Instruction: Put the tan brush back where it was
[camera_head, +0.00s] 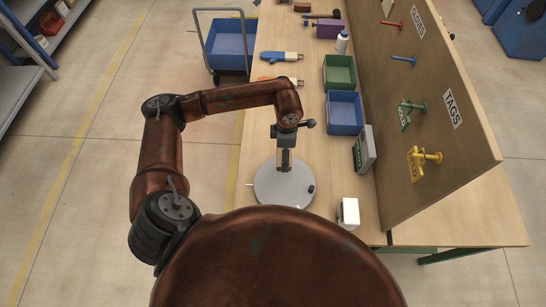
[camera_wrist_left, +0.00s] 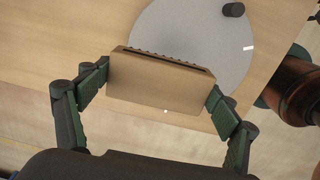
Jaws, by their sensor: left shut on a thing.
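The tan brush (camera_wrist_left: 160,88) is a flat tan block with a row of dark notches along its far edge, in the left wrist view. My left gripper (camera_wrist_left: 157,96) is shut on it, one finger at each short end. In the head view my left gripper (camera_head: 285,162) points down over the round grey plate (camera_head: 268,190), and the brush is a small, partly hidden tan patch there. The plate also shows behind the brush in the left wrist view (camera_wrist_left: 190,30). I cannot tell whether the brush touches it. My right gripper is not in view.
A small black knob (camera_head: 311,189) stands on the plate's right side. Right of it are a white block (camera_head: 348,213) and a grey-green device (camera_head: 364,149). Blue (camera_head: 345,113) and green (camera_head: 339,72) bins stand farther back, beside an upright board (camera_head: 440,120) with coloured pegs.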

